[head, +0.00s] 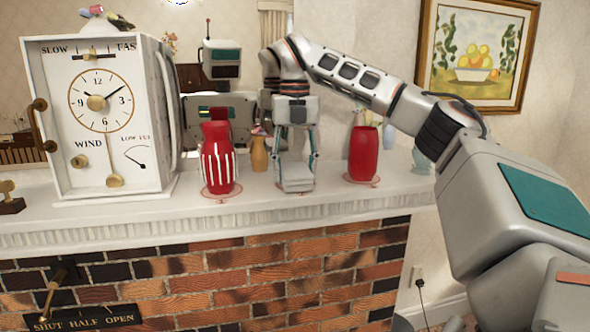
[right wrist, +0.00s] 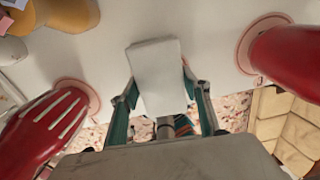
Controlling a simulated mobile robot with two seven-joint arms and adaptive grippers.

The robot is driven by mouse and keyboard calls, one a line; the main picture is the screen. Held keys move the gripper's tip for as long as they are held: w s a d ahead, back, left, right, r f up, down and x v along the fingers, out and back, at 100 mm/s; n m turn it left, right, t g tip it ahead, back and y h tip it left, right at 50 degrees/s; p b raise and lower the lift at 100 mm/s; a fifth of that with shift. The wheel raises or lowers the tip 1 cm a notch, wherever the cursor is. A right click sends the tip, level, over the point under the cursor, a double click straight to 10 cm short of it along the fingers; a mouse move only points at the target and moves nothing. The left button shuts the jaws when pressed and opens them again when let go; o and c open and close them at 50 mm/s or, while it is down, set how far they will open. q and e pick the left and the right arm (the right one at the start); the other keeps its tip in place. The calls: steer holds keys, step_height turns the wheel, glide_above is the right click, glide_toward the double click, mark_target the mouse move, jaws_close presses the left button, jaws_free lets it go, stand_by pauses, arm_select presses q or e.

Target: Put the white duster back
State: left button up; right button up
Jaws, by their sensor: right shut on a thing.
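The white duster (head: 296,180) is a pale block low between the fingers of my right gripper (head: 297,160), over the mantel shelf (head: 330,207). The right gripper points down and is shut on it, between two red vases. In the right wrist view, the duster's white face (right wrist: 158,75) fills the space between the teal-lined fingers (right wrist: 162,100). I cannot tell whether the duster touches the shelf. My left gripper is not in view.
A white-striped red vase (head: 218,158) stands left of the gripper, a plain red vase (head: 363,153) right. A small ochre vase (head: 259,155) is close behind. A large white clock (head: 130,165) stands further left. The shelf's front strip is clear.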

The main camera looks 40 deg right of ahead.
mark_target(292, 169)
steer(key=shift+f, duration=0.1)
steer(key=o, duration=1)
steer(key=shift+c, duration=0.2)
steer(key=shift+o, duration=0.6)
steer(key=r, duration=0.6)
steer(key=shift+w+a+r, duration=0.15)
steer(key=shift+a+r, duration=0.05)
steer(key=shift+a, duration=0.15)
steer(key=shift+r, duration=0.65)
steer(key=shift+d, duration=0.1)
